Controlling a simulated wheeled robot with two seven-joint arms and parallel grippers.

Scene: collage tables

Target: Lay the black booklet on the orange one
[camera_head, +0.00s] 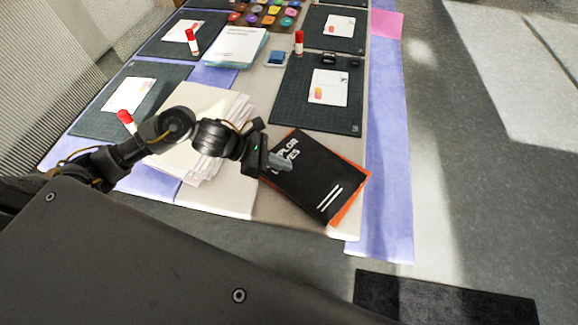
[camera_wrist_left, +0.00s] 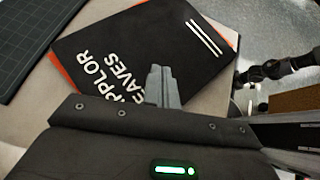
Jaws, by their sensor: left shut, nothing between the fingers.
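The black booklet (camera_head: 318,182) with white lettering lies flat near the table's front right corner. It lies on the orange booklet (camera_head: 350,207), whose orange edge shows along the right and lower right side; the rest of the orange one is hidden. In the left wrist view the black booklet (camera_wrist_left: 150,40) fills the upper middle, and an orange strip (camera_wrist_left: 66,72) shows at its left edge. My left gripper (camera_head: 284,163) is shut and empty over the black booklet's left part. In the left wrist view its fingers (camera_wrist_left: 163,84) are together, over the lettering.
A stack of papers (camera_head: 200,165) lies left of the booklets, under my left arm. Dark cutting mats (camera_head: 290,100) with white cards lie farther back. A red-capped glue stick (camera_head: 299,42) stands behind. The table edge is close on the right and front.

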